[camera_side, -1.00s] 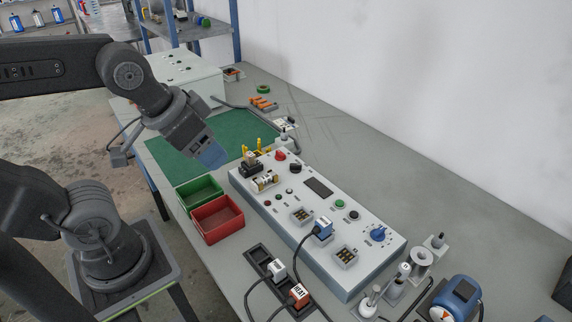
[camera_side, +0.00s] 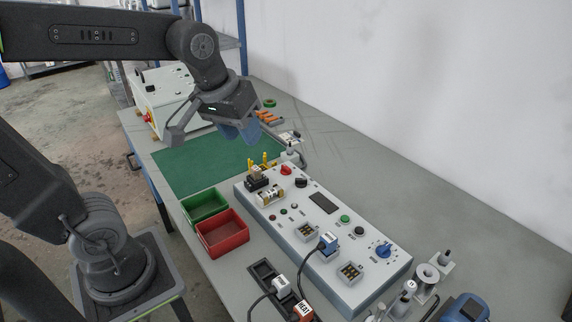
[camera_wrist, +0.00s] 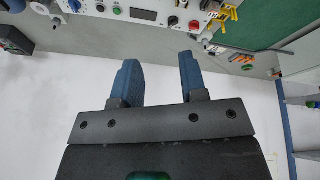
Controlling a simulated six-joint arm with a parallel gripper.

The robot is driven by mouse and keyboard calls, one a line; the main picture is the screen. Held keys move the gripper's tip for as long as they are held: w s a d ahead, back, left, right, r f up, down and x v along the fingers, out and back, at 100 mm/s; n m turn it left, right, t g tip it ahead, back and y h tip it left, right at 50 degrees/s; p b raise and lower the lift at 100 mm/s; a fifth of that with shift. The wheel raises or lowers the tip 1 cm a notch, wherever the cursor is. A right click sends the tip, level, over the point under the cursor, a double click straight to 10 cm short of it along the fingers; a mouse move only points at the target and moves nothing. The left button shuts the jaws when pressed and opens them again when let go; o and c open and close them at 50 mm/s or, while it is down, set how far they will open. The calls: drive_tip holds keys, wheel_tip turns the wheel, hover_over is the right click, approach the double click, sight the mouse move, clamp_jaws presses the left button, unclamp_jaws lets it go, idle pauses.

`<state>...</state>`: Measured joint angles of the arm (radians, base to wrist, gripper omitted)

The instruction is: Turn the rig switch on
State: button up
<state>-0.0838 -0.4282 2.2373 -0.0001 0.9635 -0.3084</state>
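The rig is a long white control box (camera_side: 290,222) on the bench. Its top has a red knob (camera_side: 286,170), a black knob (camera_side: 301,182), a dark display (camera_side: 323,202), a green button (camera_side: 345,218), a black button (camera_side: 359,230) and a blue knob (camera_side: 383,250). I cannot tell which control is the rig switch. In the wrist view the red knob (camera_wrist: 195,24) and black knob (camera_wrist: 173,20) show beyond the fingertips. My gripper (camera_side: 242,132) hangs above the bench, behind the rig's far end. Its blue fingers (camera_wrist: 160,65) are apart with nothing between them.
A green bin (camera_side: 204,205) and a red bin (camera_side: 222,233) stand left of the rig. A plug with a cable sits in the rig; more plugs lie in a black holder in front. A green mat (camera_side: 205,165) lies behind. Bench right of the rig is mostly clear.

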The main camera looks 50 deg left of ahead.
drive_tip(key=w+a+f+n+g, duration=0.25)
drive_tip(key=w+a+n, duration=0.45)
drive_tip(key=w, duration=0.6)
drive_tip(key=n+g, duration=0.2)
drive_tip(key=n, duration=0.5)
approach(286, 166)
wheel_tip(286, 166, down, 9)
drive_tip(key=shift+s+a+r, duration=0.1)
drive_tip(key=shift+s, duration=0.1)
clamp_jaws()
